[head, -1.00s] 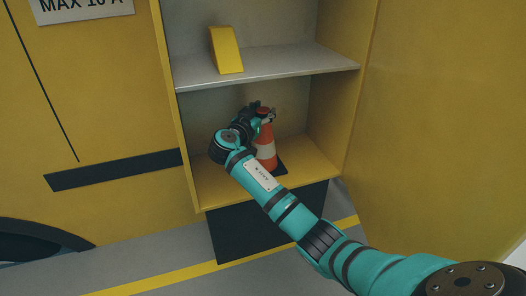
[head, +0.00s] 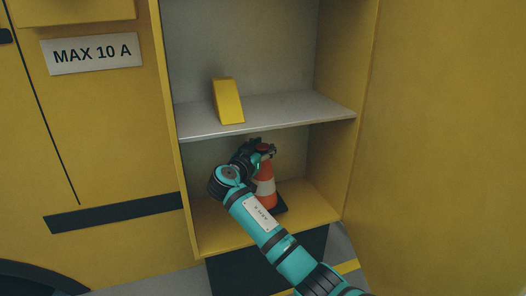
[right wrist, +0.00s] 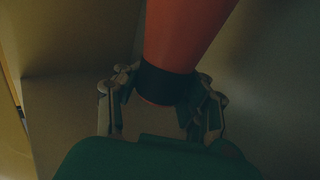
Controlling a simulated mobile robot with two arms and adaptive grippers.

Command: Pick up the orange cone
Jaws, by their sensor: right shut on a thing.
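The orange cone (head: 265,189) has a white band and a dark square base. It stands in the lower compartment of the yellow cabinet, upright as far as the head view shows. My right gripper (head: 266,152) reaches in from the left of the cone and is shut on its top. In the right wrist view the orange cone (right wrist: 180,40) with a dark band near its tip sits between the two fingers of my right gripper (right wrist: 165,92). My arm hides the cone's left side in the head view. My left gripper is not in view.
A grey shelf (head: 290,113) runs just above the cone and my gripper. A yellow wedge (head: 228,101) stands on it. The compartment floor (head: 318,205) has bare room at the right. A large yellow panel (head: 440,150) stands on the right.

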